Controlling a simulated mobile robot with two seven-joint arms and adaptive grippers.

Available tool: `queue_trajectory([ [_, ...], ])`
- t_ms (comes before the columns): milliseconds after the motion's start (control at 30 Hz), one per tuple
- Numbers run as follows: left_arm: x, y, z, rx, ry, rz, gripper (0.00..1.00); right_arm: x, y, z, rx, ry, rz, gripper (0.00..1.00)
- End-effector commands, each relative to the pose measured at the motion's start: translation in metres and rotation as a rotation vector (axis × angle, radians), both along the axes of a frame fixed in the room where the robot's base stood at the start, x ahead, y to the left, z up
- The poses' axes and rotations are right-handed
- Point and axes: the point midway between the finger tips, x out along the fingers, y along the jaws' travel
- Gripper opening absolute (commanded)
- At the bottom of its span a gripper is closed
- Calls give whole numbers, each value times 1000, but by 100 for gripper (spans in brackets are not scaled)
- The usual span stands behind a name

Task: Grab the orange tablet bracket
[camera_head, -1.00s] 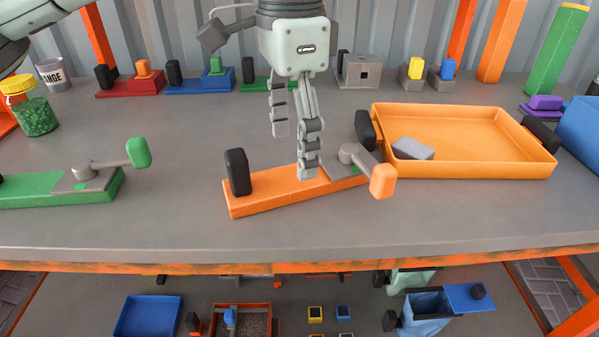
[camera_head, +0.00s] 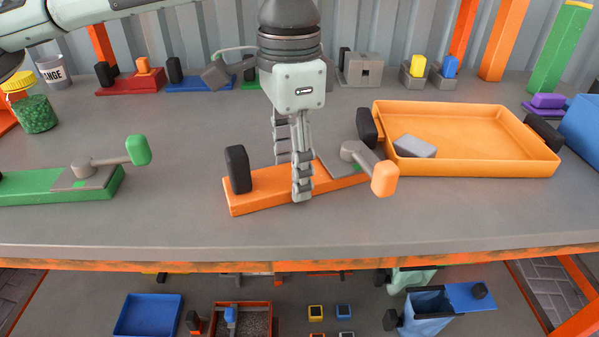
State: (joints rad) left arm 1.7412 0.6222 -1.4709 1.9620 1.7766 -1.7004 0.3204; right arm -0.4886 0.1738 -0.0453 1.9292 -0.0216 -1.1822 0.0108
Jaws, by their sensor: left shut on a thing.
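The orange tablet bracket (camera_head: 262,193) lies on the grey workbench at the middle. It is a long orange bar with a black upright handle at its left end, and a grey plate with an orange-tipped lever at its right end. My left gripper (camera_head: 292,178) points down over the bar's middle. One finger lies against the front side, and the other goes down behind the bar, its tip hidden. The gripper is shut on the bar, which still rests on the bench. My right gripper is not in view.
An orange tray (camera_head: 470,165) with a grey block (camera_head: 414,147) in it stands close to the bracket's right end. A green bracket (camera_head: 40,188) lies at the left. The bench front (camera_head: 180,235) is clear. Coloured fixtures line the back wall.

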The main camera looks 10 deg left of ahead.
Motion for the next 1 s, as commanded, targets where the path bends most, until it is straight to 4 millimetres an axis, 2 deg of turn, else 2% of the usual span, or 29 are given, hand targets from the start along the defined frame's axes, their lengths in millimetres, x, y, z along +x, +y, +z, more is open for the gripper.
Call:
queue_trajectory([
  [33, 0, 0, 0, 0, 0, 0, 19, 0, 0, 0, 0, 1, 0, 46],
  [200, 0, 0, 1, -1, -2, 0, 0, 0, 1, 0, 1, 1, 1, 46],
  [467, -1, -1, 3, -1, -2, 0, 0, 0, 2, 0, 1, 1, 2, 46],
  [633, -10, -3, 12, -2, -4, -3, 0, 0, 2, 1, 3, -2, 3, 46],
  [767, -29, -7, 24, -2, -4, -5, 0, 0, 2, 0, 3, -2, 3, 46],
  [1000, -83, -18, 53, -1, -5, -7, 0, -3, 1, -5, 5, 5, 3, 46],
])
